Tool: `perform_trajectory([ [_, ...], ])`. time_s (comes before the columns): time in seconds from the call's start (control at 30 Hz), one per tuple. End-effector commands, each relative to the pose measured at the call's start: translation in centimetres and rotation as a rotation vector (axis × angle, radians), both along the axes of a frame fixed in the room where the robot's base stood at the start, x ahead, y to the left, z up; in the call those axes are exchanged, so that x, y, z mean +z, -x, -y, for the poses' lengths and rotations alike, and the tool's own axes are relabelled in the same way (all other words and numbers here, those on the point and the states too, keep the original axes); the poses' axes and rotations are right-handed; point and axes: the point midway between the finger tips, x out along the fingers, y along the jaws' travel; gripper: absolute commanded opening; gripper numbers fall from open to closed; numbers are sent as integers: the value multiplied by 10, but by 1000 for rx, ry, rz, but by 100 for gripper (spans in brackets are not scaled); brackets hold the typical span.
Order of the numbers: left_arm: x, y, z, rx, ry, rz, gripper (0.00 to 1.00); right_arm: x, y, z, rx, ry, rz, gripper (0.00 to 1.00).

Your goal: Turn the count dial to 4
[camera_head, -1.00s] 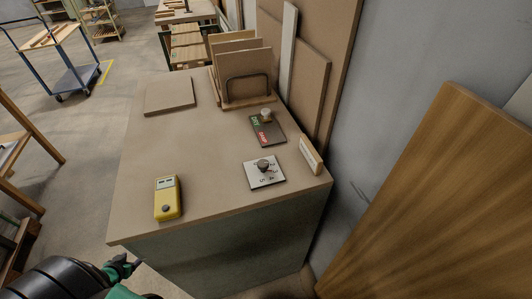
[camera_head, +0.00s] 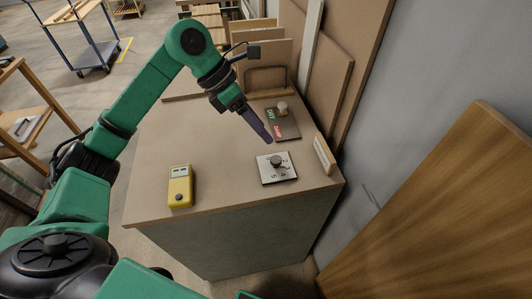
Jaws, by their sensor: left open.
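The count dial is a dark round knob (camera_head: 277,160) on a white square plate (camera_head: 264,175) with dark numbers, lying on the bench top near its right front part. The numbers are too small to read surely, and so is the knob's pointing direction. My left gripper (camera_head: 268,139) comes in from the upper left, with its dark purple fingers pointing down and right. The tips are just behind the dial plate, above the bench, apart from the knob. It is open and empty. My right gripper is not in view.
A dark panel (camera_head: 286,129) with green and red labels and a pale knob lies behind the dial. A yellow handheld meter (camera_head: 180,187) lies to the left. A small sign (camera_head: 323,155) stands right of the dial. Boards stand in a rack at the back. The bench's left middle is clear.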

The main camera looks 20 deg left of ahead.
Motion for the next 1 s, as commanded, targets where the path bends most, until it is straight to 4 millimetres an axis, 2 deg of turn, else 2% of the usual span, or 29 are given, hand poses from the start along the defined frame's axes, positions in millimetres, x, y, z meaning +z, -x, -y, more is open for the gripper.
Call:
perform_trajectory([
  [0.07,1,0,-9,-78,-172,95,71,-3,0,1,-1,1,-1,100],
  [0.17,-2,-2,-13,-108,-250,128,71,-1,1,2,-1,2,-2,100],
  [0.37,-35,-9,-1,-106,-246,121,71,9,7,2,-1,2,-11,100],
  [0.6,-94,-22,20,-104,-242,121,71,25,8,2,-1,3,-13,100],
  [0.7,-114,-27,27,-102,-242,123,71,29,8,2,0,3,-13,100],
  [0.83,-129,-30,31,-102,-243,124,71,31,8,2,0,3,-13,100],
  [1.0,-133,-32,32,-102,-243,127,71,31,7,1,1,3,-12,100],
])
